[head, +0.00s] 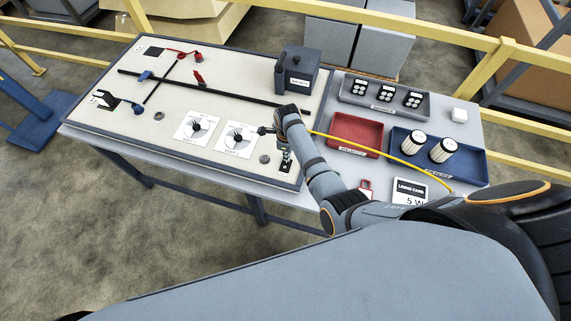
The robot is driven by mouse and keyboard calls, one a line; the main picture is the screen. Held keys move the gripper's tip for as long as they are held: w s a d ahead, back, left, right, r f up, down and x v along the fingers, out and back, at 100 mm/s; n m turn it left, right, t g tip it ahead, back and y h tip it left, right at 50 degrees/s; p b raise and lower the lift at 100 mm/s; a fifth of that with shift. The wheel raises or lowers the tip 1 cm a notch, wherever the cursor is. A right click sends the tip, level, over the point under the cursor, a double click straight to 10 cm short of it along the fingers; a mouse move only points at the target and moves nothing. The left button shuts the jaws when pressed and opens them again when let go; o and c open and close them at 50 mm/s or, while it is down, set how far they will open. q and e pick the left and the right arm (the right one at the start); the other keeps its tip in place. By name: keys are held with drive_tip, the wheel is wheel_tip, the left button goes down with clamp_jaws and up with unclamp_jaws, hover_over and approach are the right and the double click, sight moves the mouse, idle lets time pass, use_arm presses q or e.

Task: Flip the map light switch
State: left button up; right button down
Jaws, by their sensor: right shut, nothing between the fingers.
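My right arm reaches in from the lower right over the board (225,85). My right gripper (264,130) is shut and empty, pointing left beside the right-hand vent dial (238,138). A small switch-like fitting (286,160) stands near the board's lower right corner, just below my gripper and partly close behind my forearm. It looks like the map light switch, but its label and lever position are too small to read. The gripper appears apart from it. A round grey knob (265,158) sits just left of it. My left gripper is not in view.
A second vent dial (192,127) lies left. A red tray (354,134), a blue tray (466,172) with two white filters and a dark tray (356,99) are right. A yellow cord (400,161) crosses the trolley.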

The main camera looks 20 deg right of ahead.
drive_tip(key=shift+f+b, duration=0.5)
drive_tip(key=shift+f, duration=0.35)
wheel_tip(320, 180, up, 7)
drive_tip(key=p, duration=0.7)
drive_tip(key=shift+r+p, duration=0.2)
drive_tip(key=shift+p, duration=0.2)
drive_tip(key=shift+f, duration=0.1)
